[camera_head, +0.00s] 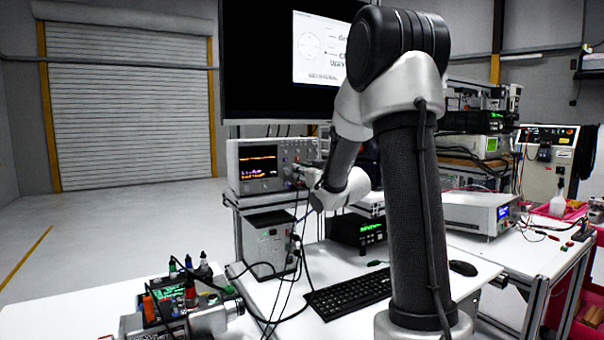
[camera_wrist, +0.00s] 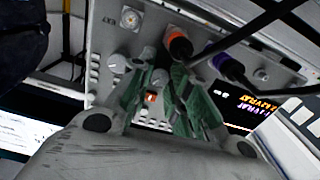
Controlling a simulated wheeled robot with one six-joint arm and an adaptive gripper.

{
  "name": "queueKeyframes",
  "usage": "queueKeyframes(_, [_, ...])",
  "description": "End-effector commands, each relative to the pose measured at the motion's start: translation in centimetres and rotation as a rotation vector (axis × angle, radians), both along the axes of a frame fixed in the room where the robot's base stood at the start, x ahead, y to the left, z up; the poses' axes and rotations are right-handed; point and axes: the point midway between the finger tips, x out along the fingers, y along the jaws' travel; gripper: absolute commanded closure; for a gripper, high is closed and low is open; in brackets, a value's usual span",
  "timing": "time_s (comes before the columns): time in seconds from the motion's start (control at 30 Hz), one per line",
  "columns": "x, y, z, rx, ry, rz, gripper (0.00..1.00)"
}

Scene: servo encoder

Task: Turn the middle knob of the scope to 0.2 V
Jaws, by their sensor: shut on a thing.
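The scope (camera_head: 261,168) stands on a shelf left of my arm in the head view, its screen lit with orange and violet traces. In the wrist view its panel (camera_wrist: 107,38) appears rotated, and the lit screen is partly visible at lower right. My gripper (camera_wrist: 161,78), with green fingers, reaches to the panel and is shut on a small grey knob (camera_wrist: 160,77) between the fingertips. In the head view the arm hides the panel's right part.
An orange-collared plug (camera_wrist: 179,44) and a violet-collared plug (camera_wrist: 222,64) stick out of the panel close to the fingers, with dark cables crossing the wrist view. A grey box (camera_head: 268,246) stands below the scope. A keyboard (camera_head: 350,293) lies on the white desk.

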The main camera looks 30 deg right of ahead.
Motion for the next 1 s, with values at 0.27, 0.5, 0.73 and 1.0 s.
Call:
queueKeyframes(0.27, [0.0,0.0,0.0,0.001,0.001,0.0,0.71])
queueKeyframes(0.5, [-1.1,-0.1,0.0,0.002,0.001,-0.001,0.71])
queueKeyframes(0.73, [-5.9,-0.3,0.0,0.001,0.001,-0.003,0.71])
queueKeyframes(1.0, [-10.8,-0.5,0.0,0.0,0.001,-0.002,0.71])
